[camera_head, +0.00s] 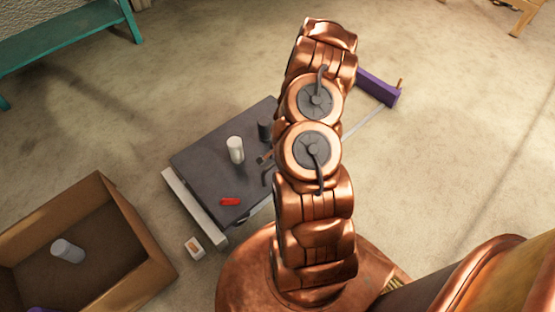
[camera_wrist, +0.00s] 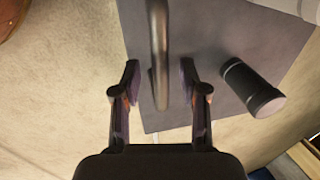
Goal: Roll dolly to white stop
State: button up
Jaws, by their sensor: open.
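The dolly (camera_head: 205,165) is a flat dark grey platform left of my arm. It bears a white cylinder (camera_head: 235,150), a dark cylinder (camera_head: 265,130) and a red object (camera_head: 230,202). The white stop (camera_head: 193,205) is a pale bar along the dolly's left edge; the dolly lies right up against it or very close, I cannot tell which. In the wrist view, my gripper (camera_wrist: 160,78) is open, with its fingers on either side of a metal bar handle (camera_wrist: 159,40) over the grey deck (camera_wrist: 215,40). The banded dark cylinder (camera_wrist: 250,88) stands right of the fingers. My arm hides the dolly's right side.
A purple block (camera_head: 378,88) lies beyond my arm at right, with a thin pale strip (camera_head: 365,122) near it. An open cardboard box (camera_head: 150,240) holding a grey cylinder (camera_head: 67,251) is at lower left. A teal bench (camera_head: 70,35) stands at upper left.

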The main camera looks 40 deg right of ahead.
jog(key=shift+r, duration=0.1)
notch_tip(320, 180, up, 12)
jog(key=s, duration=0.2)
jog(key=shift+s+f, duration=0.15)
jog(key=shift+f, duration=0.1)
dwell(0.3)
dwell(0.5)
